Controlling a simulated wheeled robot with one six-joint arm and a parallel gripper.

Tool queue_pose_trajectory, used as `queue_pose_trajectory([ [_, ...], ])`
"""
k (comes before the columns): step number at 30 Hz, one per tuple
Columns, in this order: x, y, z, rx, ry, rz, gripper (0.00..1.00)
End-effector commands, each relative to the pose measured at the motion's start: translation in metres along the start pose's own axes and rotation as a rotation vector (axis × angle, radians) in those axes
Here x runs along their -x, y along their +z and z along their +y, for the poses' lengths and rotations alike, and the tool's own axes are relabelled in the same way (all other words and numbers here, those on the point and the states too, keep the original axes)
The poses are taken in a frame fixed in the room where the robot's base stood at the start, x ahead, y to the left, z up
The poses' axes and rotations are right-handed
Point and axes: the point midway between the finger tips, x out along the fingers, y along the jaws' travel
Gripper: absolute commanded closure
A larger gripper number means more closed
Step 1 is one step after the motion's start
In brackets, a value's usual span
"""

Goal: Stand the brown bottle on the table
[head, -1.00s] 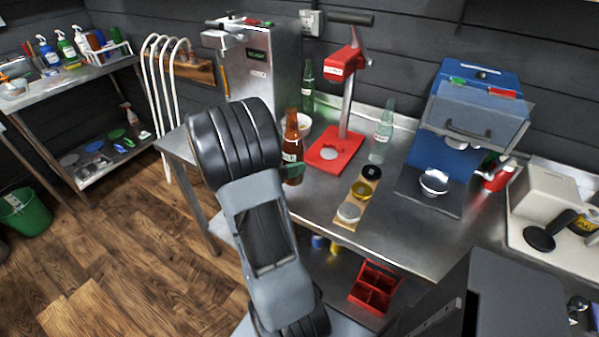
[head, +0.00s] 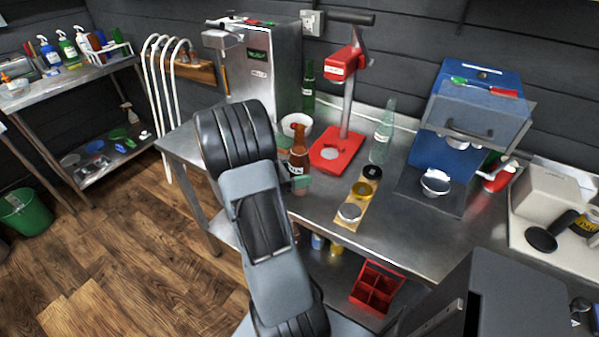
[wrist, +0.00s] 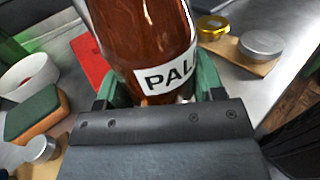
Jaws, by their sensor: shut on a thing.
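The brown bottle (head: 298,152) has a white label and is at the near edge of the steel table (head: 400,232). My gripper (head: 299,183) is shut around its body. In the wrist view the bottle (wrist: 140,35) fills the middle, between the green fingers of my gripper (wrist: 158,92), with the label letters "PAL" showing. In the head view it leans slightly, top to the left. Its base is hidden by my gripper and arm, so I cannot tell whether it touches the table.
A red capper (head: 335,150) stands behind, with a clear bottle (head: 382,140) to its right and a green bottle (head: 308,90) at the back. A white bowl (head: 296,124) is behind the brown bottle. A wooden strip with lids (head: 350,212) lies to the right.

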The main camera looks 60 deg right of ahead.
Motion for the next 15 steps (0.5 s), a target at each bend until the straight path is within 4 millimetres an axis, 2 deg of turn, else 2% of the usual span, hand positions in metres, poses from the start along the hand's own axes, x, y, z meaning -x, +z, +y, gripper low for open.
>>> queue_pose_trajectory([
  [3,0.0000,-0.0032,0.0002,-0.001,0.000,-0.002,0.81],
  [4,0.0000,-0.0029,0.0000,0.000,0.000,0.000,0.35],
  [11,0.0000,-0.0026,0.0000,0.000,0.000,0.000,0.13],
  [15,0.0001,-0.0025,0.0000,0.000,0.000,0.000,0.13],
])
